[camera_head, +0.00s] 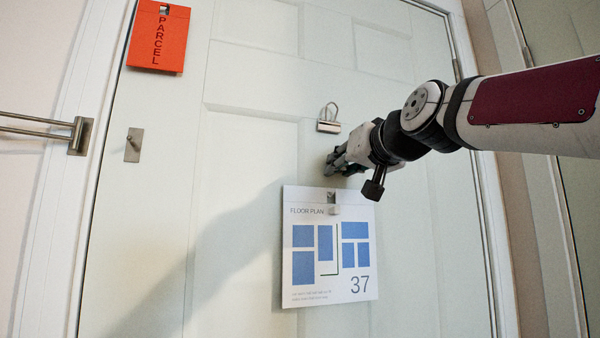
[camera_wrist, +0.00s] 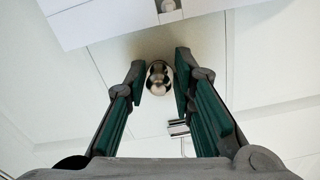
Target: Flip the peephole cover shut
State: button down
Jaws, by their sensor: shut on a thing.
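A white panelled door (camera_head: 240,130) fills much of the head view. My gripper (camera_head: 340,163) is at the door, just above the floor plan sign (camera_head: 330,265). In the wrist view my gripper (camera_wrist: 160,78) has its two green-padded fingertips on either side of a round, shiny metal piece (camera_wrist: 158,78), shut on it. The fingers hide this piece in the head view. I cannot tell for sure whether it is the peephole cover. A small metal fitting with a wire loop (camera_head: 328,122) is on the door above my gripper; it also shows in the wrist view (camera_wrist: 178,127).
The floor plan sign hangs on a small hook close below my gripper. A red parcel sign (camera_head: 159,37) hangs at the upper left. A small plate with a knob (camera_head: 133,144) and a lever handle (camera_head: 45,127) are at the left. The door's middle left is clear.

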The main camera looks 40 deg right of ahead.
jog(key=shift+d, duration=0.1)
jog(key=c, duration=1.5)
grip_release()
jog(key=v, duration=1.2)
